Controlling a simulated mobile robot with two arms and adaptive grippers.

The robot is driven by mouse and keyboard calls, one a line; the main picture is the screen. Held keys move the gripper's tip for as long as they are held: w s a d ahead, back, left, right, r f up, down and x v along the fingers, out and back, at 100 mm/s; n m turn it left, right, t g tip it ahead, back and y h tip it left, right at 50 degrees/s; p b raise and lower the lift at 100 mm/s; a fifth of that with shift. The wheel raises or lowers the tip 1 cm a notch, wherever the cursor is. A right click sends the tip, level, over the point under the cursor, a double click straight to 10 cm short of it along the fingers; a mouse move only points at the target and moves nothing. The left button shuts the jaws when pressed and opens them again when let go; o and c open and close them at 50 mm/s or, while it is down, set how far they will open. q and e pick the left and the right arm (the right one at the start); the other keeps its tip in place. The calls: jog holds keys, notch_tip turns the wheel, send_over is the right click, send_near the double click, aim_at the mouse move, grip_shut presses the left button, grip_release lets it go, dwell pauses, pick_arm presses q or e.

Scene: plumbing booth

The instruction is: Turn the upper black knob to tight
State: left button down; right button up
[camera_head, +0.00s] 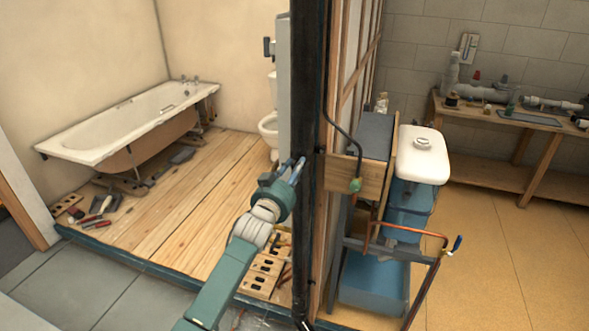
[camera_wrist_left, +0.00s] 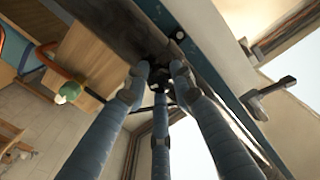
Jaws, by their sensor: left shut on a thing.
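My left gripper (camera_head: 297,167) reaches up from the lower middle of the head view to the edge of the dark upright post (camera_head: 307,80). In the left wrist view its three blue-grey fingers (camera_wrist_left: 160,78) close together around a small black knob (camera_wrist_left: 162,92). Most of the knob is hidden between the fingertips, so its marking and how far it is turned cannot be seen. My right gripper is in neither view.
A dark handle (camera_head: 268,47) sticks out of the white panel (camera_head: 283,90) above my gripper. A black hose with a green end (camera_head: 355,185) hangs right of the post. A white tank (camera_head: 423,155) and copper pipe (camera_head: 405,229) stand farther right. Wooden floor (camera_head: 170,205) lies left.

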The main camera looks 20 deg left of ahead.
pick_arm(q)
jog(key=m, duration=1.3)
jog(key=shift+p, duration=0.4)
jog(key=shift+m, duration=0.3)
jog(key=c, duration=1.5)
grip_release()
jog(key=shift+o, duration=0.2)
